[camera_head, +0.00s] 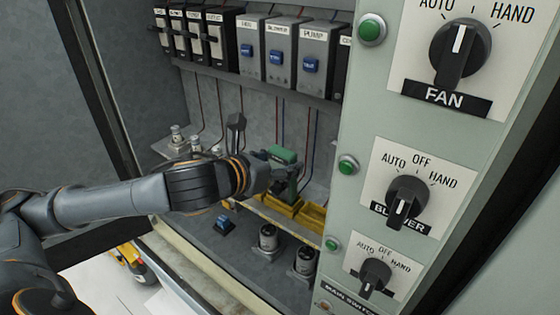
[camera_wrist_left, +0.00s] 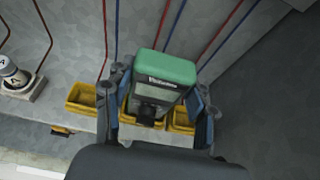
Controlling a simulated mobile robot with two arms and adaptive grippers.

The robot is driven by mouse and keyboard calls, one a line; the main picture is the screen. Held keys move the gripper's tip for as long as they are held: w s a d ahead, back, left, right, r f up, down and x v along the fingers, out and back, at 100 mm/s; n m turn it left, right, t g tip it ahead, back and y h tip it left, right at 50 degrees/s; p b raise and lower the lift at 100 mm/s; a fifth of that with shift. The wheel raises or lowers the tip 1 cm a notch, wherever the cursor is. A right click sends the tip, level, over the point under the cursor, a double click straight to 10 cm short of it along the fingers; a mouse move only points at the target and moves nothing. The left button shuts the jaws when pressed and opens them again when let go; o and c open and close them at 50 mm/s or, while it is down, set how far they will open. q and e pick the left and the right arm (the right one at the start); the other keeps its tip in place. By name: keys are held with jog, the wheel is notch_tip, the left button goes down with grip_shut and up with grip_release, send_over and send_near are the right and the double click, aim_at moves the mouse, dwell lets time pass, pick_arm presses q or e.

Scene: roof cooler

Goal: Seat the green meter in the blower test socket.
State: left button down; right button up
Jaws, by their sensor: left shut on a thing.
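The green meter (camera_head: 284,156), with a dark grey face, is held upright between the fingers of my left gripper (camera_head: 283,170). In the left wrist view the meter (camera_wrist_left: 167,70) sits between the two fingers, with its lower part above or at the middle yellow socket (camera_wrist_left: 128,112). I cannot tell whether it touches that socket. Other yellow sockets stand on either side, the left one (camera_wrist_left: 80,98) and the right one (camera_wrist_left: 183,119). No socket label is readable, so I cannot tell which is the blower's. My right gripper is not in view.
The cabinet door panel (camera_head: 385,130) with FAN and BLOWER knobs stands close on the right. A row of labelled breakers (camera_head: 270,50) is above, with red and blue wires below it.

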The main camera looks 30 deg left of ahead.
pick_arm(q)
jog(key=shift+f, duration=0.3)
jog(key=shift+c, duration=1.9)
grip_release()
notch_tip(320, 180, up, 10)
